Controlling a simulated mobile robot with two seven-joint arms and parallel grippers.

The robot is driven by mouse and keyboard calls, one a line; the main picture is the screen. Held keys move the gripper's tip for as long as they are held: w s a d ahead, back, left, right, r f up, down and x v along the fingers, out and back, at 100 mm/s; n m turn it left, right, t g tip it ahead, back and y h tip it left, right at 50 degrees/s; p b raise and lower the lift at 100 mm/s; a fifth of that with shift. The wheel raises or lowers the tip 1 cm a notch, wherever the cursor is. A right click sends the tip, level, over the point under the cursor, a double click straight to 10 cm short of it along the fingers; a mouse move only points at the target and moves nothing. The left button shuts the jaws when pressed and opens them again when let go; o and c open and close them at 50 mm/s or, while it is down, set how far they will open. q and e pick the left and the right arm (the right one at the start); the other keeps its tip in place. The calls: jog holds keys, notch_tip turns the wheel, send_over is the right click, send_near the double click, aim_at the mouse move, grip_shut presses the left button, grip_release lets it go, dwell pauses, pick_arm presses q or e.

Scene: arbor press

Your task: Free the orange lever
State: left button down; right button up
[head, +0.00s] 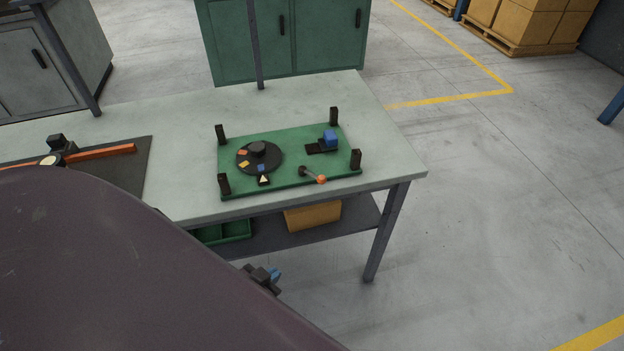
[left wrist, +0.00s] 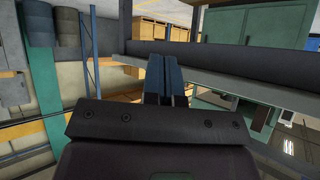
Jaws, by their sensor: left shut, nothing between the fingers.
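A green board (head: 290,183) lies on the workbench. At its front edge a short grey lever with an orange ball knob (head: 320,179) leans to the right from a dark pivot. A black round dial (head: 272,154) with orange, yellow and blue marks sits on the board's left. A white triangle marker (head: 263,179) is in front of it. A blue block (head: 330,138) sits on a dark slide at the right. My left gripper (head: 274,273) is below the tabletop, in front of the bench, apart from the board. Its blue fingers (left wrist: 165,78) are shut and empty. My right gripper is out of view.
Dark posts stand at the board's corners. A dark mat (head: 138,170) at the left bears an orange bar (head: 110,151) and a black fixture (head: 60,144), partly hidden by my arm. The lower shelf holds a cardboard box (head: 312,215) and green bin (head: 236,229). Floor to the right is clear.

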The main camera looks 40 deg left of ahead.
pick_arm(q)
jog(key=w+a+r+m+h+p, duration=0.1)
jog(key=w+a+r, duration=0.2)
jog(key=r, duration=0.2)
jog(key=w+a+r+m+t+h+p, duration=0.1)
jog(key=w+a+r+h+p, duration=0.15)
jog(key=r, duration=0.25)
jog(key=w+a+r+m+h, duration=0.1)
jog(key=w+a+r, duration=0.2)
jog(key=r, duration=0.2)
send_near(318, 180)
jog(key=x, duration=0.6)
jog(key=shift+w+d+f, duration=0.1)
jog(key=shift+f, duration=0.15)
jog(key=shift+w+d+f, duration=0.15)
jog(key=shift+w+f, duration=0.05)
jog(key=shift+w, duration=0.3)
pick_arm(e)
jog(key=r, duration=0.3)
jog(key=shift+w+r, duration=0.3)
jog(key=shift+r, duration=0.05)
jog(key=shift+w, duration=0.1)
